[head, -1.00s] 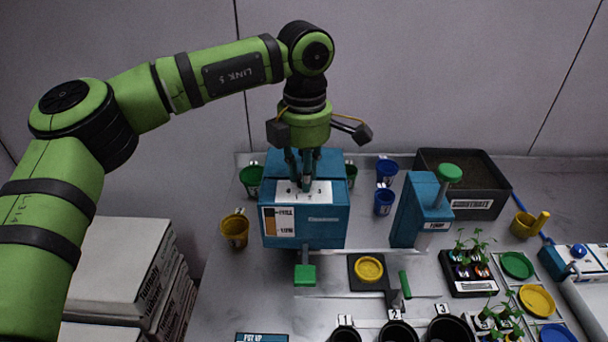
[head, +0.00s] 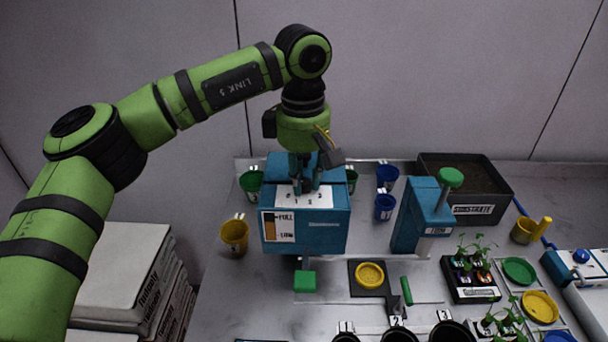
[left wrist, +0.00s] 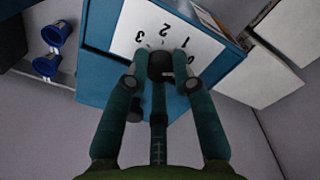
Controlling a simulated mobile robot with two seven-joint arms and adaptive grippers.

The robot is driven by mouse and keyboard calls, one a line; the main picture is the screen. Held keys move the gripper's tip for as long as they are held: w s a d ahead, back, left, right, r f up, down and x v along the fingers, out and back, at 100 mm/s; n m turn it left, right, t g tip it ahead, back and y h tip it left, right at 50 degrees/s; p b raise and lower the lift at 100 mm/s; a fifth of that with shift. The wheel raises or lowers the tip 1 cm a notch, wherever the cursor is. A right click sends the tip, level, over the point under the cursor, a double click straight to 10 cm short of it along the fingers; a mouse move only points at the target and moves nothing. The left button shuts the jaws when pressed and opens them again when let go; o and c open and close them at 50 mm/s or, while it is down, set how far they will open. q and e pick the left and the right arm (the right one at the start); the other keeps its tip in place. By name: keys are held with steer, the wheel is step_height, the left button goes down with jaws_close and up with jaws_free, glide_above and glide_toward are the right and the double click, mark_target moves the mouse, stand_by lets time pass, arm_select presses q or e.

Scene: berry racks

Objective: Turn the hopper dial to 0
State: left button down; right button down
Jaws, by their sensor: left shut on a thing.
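The hopper (head: 308,235) is a blue box with a FULL/LOW gauge on its front. A white dial plate (head: 320,192) lies on its top. In the left wrist view the plate (left wrist: 142,22) shows the numbers 3, 2 and 1, with a further mark partly hidden at the right. My left gripper (head: 305,187) points down onto the plate. Its fingers are closed around the dark dial knob (left wrist: 160,63). The fingers hide most of the knob, so I cannot tell its exact setting. My right gripper is not in view.
A yellow dish (head: 369,275) sits on a dark pad in front. A black substrate tray (head: 465,180) stands behind.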

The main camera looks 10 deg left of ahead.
mark_target(304, 182)
arm_select(q)
steer(key=shift+m, duration=0.5)
steer(key=c, duration=1)
jaws_free()
steer(key=shift+c, duration=0.2)
step_height(304, 182, up, 12)
steer(key=shift+s, duration=0.15)
